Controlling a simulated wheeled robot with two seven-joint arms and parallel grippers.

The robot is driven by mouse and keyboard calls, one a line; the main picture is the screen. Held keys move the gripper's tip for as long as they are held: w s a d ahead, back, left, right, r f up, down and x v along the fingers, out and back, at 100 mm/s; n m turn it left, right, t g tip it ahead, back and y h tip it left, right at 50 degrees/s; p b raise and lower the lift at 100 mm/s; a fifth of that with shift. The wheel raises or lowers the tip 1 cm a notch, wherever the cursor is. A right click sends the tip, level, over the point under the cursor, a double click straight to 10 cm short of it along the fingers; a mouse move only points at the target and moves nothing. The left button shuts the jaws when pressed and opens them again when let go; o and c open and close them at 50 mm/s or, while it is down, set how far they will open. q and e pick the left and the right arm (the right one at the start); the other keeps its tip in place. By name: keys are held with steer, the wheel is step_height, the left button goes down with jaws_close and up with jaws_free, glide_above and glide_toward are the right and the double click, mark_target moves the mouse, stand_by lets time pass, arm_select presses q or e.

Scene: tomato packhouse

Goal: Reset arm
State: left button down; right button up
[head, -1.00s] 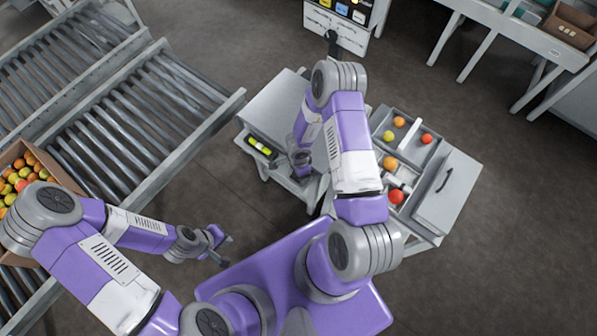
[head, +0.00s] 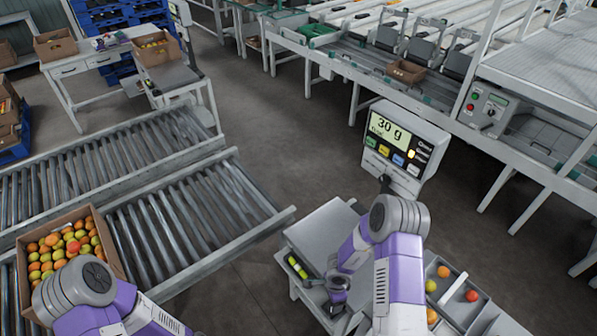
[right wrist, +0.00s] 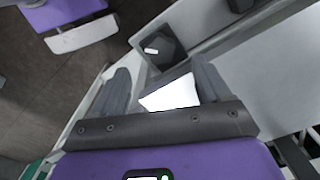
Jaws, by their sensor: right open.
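My right arm reaches over the weighing bench in the head view, its wrist bent down beside the scale plate (head: 322,230). Its fingers are hard to make out there. In the right wrist view my right gripper (right wrist: 165,88) is open, with two grey fingers apart. A bright white surface (right wrist: 172,97) shows between them; I cannot tell what it is, and no held item is visible. Of my left arm only the upper links show at the lower left of the head view; its gripper is out of the frame.
The scale display (head: 405,140) reads 30 g behind the right arm. A sorting tray (head: 465,312) with a few tomatoes lies right of it. Open floor lies between conveyor and bench.

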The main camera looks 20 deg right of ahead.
steer(key=shift+s+a+n, duration=0.25)
steer(key=shift+s+n, duration=0.15)
steer(key=shift+n, duration=0.2)
steer(key=s+a+r+n+y+b, duration=0.1)
steer(key=s+a+n+y, duration=0.3)
steer(key=s+a+n, duration=0.6)
steer(key=a+r+n, duration=0.1)
steer(key=a+n, duration=0.2)
steer(key=n, duration=0.1)
steer(key=shift+s+r+n+t, duration=0.25)
steer(key=shift+r+n+t, duration=0.05)
steer(key=shift+n, duration=0.1)
steer(key=shift+d, duration=0.1)
